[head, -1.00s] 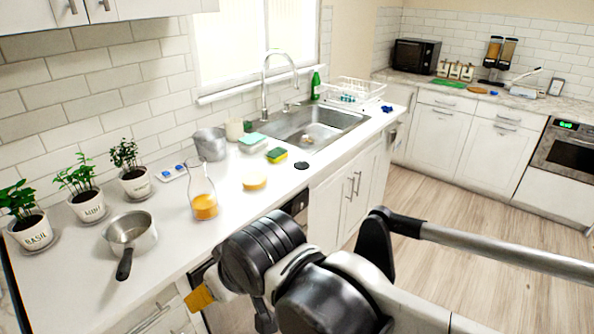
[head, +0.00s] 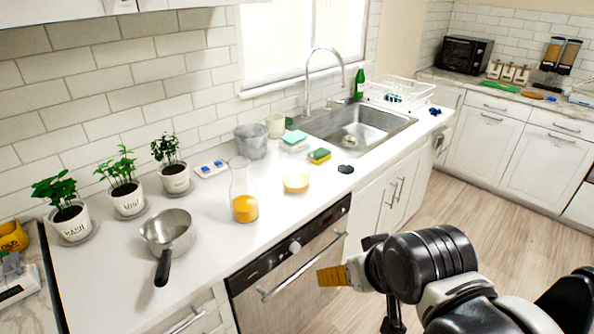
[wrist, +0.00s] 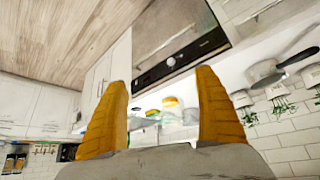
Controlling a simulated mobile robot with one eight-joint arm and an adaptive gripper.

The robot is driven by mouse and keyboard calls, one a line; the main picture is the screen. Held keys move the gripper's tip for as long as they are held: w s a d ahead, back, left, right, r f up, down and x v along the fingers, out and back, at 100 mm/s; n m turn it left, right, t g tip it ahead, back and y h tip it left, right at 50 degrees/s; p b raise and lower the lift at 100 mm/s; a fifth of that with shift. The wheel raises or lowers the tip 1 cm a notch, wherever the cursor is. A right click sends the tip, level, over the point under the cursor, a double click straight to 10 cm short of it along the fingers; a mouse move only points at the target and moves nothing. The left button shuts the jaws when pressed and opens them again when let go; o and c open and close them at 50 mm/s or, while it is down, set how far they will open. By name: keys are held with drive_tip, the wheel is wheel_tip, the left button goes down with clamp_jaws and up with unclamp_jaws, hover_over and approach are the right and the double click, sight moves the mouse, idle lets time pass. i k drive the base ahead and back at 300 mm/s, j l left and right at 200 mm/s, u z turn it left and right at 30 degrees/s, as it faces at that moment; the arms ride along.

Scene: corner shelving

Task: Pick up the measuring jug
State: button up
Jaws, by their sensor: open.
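A grey metal-looking vessel (head: 250,141), which looks like the measuring jug, stands upright at the back of the white counter near the wall in the head view. A glass carafe with orange liquid (head: 244,206) stands in front of it. My gripper (head: 333,276) is at the lower right of the head view, in front of the dishwasher and well apart from the jug. In the wrist view, its two yellow fingers (wrist: 161,95) are spread with nothing between them. I cannot clearly pick out the jug in the wrist view.
A saucepan (head: 168,231) and three potted herbs (head: 121,190) stand at the left. A cream cup (head: 275,126), sponges (head: 319,156) and a round yellow-topped item (head: 296,183) are near the jug. The sink (head: 360,127) is to the right. The dishwasher (head: 290,270) is below the counter edge.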

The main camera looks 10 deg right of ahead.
sight(295, 170)
drive_tip(key=i+j, duration=0.25)
drive_tip(key=i, duration=0.15)
drive_tip(key=i+j+z, duration=0.15)
drive_tip(key=i+j, duration=0.15)
drive_tip(key=i, duration=0.1)
